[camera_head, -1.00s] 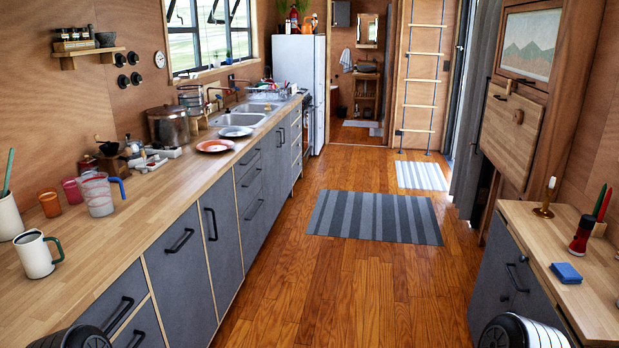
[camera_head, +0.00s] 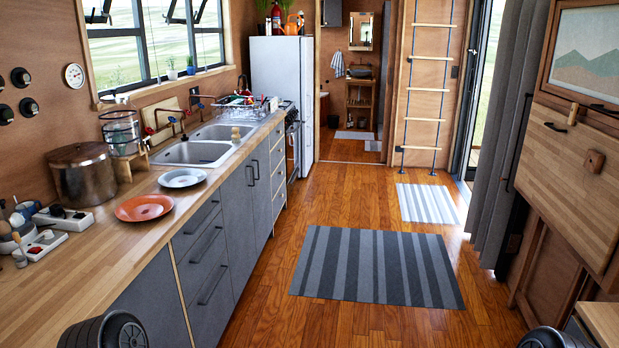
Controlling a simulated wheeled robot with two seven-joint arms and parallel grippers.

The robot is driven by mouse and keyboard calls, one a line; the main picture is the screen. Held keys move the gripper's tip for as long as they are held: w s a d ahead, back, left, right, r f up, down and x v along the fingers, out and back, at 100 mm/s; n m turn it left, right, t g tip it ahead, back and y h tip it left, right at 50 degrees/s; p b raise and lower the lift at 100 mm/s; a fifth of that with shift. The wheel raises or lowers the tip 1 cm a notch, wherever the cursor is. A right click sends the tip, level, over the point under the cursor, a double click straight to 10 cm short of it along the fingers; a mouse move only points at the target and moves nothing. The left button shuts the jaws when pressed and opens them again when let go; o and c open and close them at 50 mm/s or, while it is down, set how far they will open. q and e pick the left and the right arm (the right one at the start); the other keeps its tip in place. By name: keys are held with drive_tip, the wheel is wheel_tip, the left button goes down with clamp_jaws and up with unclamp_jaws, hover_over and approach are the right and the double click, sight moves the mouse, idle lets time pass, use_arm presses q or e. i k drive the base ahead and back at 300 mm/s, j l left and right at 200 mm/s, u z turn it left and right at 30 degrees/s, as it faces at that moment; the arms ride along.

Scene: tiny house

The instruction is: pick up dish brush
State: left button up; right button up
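A small light-wooden object (camera_head: 236,134) stands at the front edge of the sink, close to the dish rack. It may be the dish brush, but it is too small to tell for sure. The double metal sink (camera_head: 195,150) is set in the long wooden counter on the left. Neither of my grippers shows in the head view; only dark rounded parts of my arms show at the bottom edge.
An orange plate (camera_head: 145,207) and a white plate (camera_head: 182,178) lie on the counter (camera_head: 100,258) before the sink. A large pot (camera_head: 83,172) stands farther left. The dish rack (camera_head: 240,110) is behind the sink. The floor ahead is clear, with a striped rug (camera_head: 378,268).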

sight(235, 137)
drive_tip(key=i+u, duration=0.15)
drive_tip(key=i, duration=0.35)
drive_tip(key=i+l+u, duration=0.2)
drive_tip(key=i, duration=0.25)
drive_tip(key=i+l+u, duration=0.15)
drive_tip(key=i, duration=0.3)
drive_tip(key=i+l+u, duration=0.15)
drive_tip(key=i, duration=0.3)
drive_tip(key=i+l+u, duration=0.15)
drive_tip(key=i+l, duration=0.2)
drive_tip(key=i+z, duration=0.1)
drive_tip(key=z, duration=1)
drive_tip(key=i, duration=4.55)
drive_tip(key=u, duration=1.3)
